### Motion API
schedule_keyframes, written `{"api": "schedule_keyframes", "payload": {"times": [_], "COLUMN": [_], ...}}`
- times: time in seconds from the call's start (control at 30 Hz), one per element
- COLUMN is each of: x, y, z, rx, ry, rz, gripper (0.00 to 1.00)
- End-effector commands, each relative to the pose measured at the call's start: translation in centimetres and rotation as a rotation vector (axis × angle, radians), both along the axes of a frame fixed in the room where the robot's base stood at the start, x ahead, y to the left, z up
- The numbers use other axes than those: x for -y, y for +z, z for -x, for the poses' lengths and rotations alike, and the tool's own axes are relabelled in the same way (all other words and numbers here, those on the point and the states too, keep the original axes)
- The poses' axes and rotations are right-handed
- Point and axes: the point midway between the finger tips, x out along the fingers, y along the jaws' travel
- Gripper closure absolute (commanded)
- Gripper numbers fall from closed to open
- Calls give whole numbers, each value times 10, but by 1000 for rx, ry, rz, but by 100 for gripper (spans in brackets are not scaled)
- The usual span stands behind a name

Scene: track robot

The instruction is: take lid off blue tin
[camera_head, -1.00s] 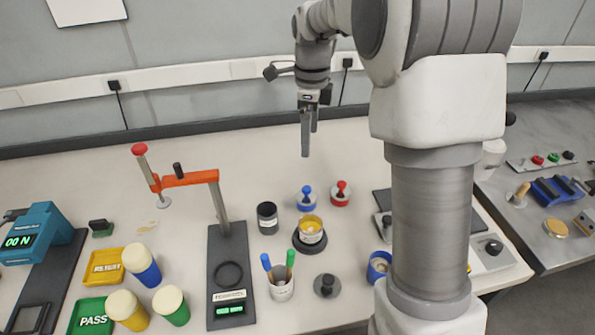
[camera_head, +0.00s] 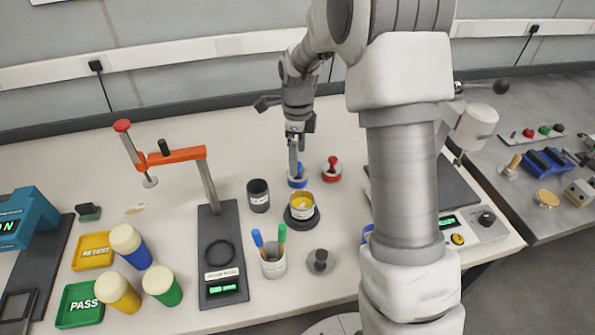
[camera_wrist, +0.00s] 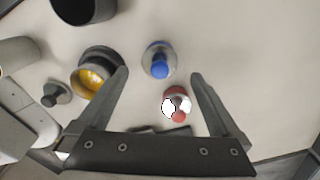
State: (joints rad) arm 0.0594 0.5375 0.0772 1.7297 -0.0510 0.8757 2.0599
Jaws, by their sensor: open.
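The blue tin (camera_head: 298,182) stands on the bench and has a pale grey lid with a blue knob; the knob also shows in the wrist view (camera_wrist: 159,69). My gripper (camera_head: 296,158) is open and points down above this tin, its fingers partly covering it in the head view. In the wrist view my gripper (camera_wrist: 160,76) has its two fingers wide apart and empty, with the blue knob between and just beyond the tips. The height gap to the knob is hard to tell.
A similar red-knobbed tin (camera_head: 331,169) stands close to the right. A yellow-filled tin (camera_head: 302,207) on a dark base and a dark cup (camera_head: 258,196) stand nearby. An orange-armed stand (camera_head: 178,156) is left. Cream-topped cylinders, including a blue one (camera_head: 134,254), stand front left.

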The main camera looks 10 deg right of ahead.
Motion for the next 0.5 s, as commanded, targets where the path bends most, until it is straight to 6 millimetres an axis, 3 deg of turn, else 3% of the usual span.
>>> {"api": "schedule_keyframes", "payload": {"times": [0.2,0.5], "x": [-1,-1], "y": [-33,-37], "z": [0,0], "rx": [-3,0], "ry": [0,1], "rz": [0,1], "gripper": [0,0]}}
